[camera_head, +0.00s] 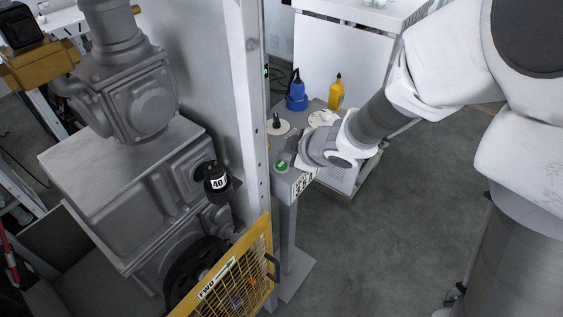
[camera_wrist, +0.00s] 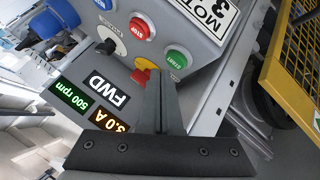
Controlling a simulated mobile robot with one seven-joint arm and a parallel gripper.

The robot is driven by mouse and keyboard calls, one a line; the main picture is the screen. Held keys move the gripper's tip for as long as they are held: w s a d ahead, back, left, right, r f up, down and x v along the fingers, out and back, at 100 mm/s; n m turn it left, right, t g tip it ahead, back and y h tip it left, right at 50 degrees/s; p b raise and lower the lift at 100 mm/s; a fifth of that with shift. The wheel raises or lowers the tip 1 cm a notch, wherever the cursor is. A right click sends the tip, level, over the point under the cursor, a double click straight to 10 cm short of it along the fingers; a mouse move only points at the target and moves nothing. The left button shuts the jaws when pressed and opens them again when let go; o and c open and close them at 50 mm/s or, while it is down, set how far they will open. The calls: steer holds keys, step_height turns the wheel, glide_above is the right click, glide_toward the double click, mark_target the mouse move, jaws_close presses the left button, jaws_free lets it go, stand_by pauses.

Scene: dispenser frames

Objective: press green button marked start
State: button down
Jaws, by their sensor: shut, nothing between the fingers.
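The green button (camera_wrist: 177,59) with white lettering that looks like START sits on the grey control box, right of my fingertips in the wrist view. In the head view a green button (camera_head: 281,166) shows on top of the box, just left of my gripper (camera_head: 294,158). My gripper (camera_wrist: 156,75) is shut and empty in the wrist view. Its fingertips are close to the green button but appear beside it; I cannot tell the exact height gap. A red part (camera_wrist: 140,76) is partly hidden by the fingers.
A red button (camera_wrist: 141,27), a black knob (camera_wrist: 107,46), an FWD label (camera_wrist: 116,93) and lit displays (camera_wrist: 82,97) share the panel. A yellow mesh guard (camera_head: 236,277) and a pale post (camera_head: 251,110) stand left of the box. Bottles (camera_head: 336,93) stand behind.

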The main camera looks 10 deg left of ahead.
mark_target(286, 166)
steer(key=shift+r+p, duration=2.55)
steer(key=s+d+r+m+t+h, duration=0.1)
steer(key=d+r+m+h, duration=0.2)
steer(key=d+r+m, duration=0.5)
steer(key=s+d+r+m+t+h, duration=0.15)
steer(key=d+r+h, duration=0.25)
steer(key=d, duration=0.8)
steer(key=s+d+r+m+g, duration=0.1)
steer(key=s+d+m, duration=0.2)
steer(key=s, duration=0.5)
steer(key=s+d+r+m+g, duration=0.2)
steer(key=s+d+m, duration=0.1)
steer(key=s+m, duration=0.3)
steer(key=shift+s, duration=1.15)
